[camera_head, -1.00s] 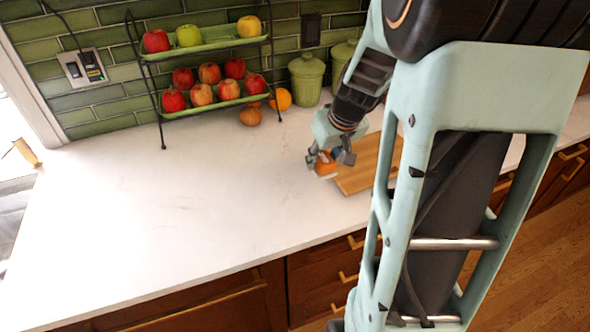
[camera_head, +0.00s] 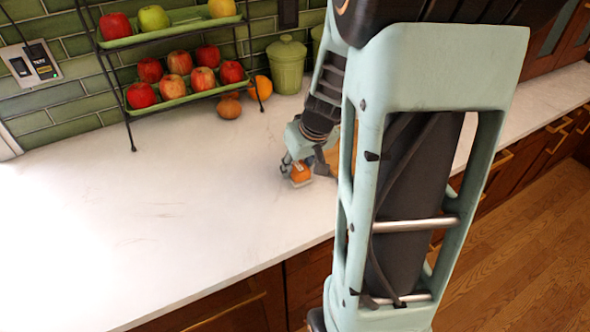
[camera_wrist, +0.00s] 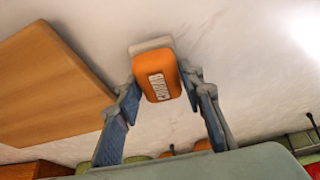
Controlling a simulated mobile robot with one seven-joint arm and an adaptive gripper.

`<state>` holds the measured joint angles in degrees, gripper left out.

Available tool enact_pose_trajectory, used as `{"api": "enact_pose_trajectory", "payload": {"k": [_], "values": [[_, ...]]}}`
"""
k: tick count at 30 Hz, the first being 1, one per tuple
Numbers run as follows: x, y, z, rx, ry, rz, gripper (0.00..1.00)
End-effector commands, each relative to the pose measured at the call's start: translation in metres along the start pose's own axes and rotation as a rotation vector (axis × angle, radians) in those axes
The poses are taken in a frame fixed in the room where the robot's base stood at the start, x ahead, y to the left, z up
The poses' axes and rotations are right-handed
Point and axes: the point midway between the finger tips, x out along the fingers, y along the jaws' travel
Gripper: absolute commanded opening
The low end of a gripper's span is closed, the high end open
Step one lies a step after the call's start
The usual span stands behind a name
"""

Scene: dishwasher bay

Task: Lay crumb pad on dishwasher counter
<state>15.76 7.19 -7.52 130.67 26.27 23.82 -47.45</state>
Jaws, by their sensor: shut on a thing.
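The crumb pad is a small orange block with a white label and a pale layer at its far side; it shows in the wrist view (camera_wrist: 160,82) between my fingers. In the head view the orange pad (camera_head: 299,172) is just above or at the white counter (camera_head: 150,220); I cannot tell whether it touches. My gripper (camera_head: 304,168) is shut on the pad, with a blue-grey finger on each side in the wrist view (camera_wrist: 163,90).
A wooden board (camera_wrist: 50,85) lies on the counter beside my gripper, mostly hidden by my arm in the head view. A two-tier fruit rack (camera_head: 185,100) and a green canister (camera_head: 287,66) stand at the back. The counter's left part is clear.

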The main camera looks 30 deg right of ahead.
Motion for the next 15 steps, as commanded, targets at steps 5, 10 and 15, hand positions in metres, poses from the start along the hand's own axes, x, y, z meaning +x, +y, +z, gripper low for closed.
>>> {"api": "enact_pose_trajectory", "payload": {"k": [5, 10, 15], "values": [[0.0021, 0.0002, 0.0014, 0.000, 0.002, 0.001, 0.13], [0.0036, 0.0001, 0.0020, 0.000, 0.001, 0.001, 0.13], [0.0048, 0.0000, 0.0024, 0.000, 0.001, 0.001, 0.42]]}}
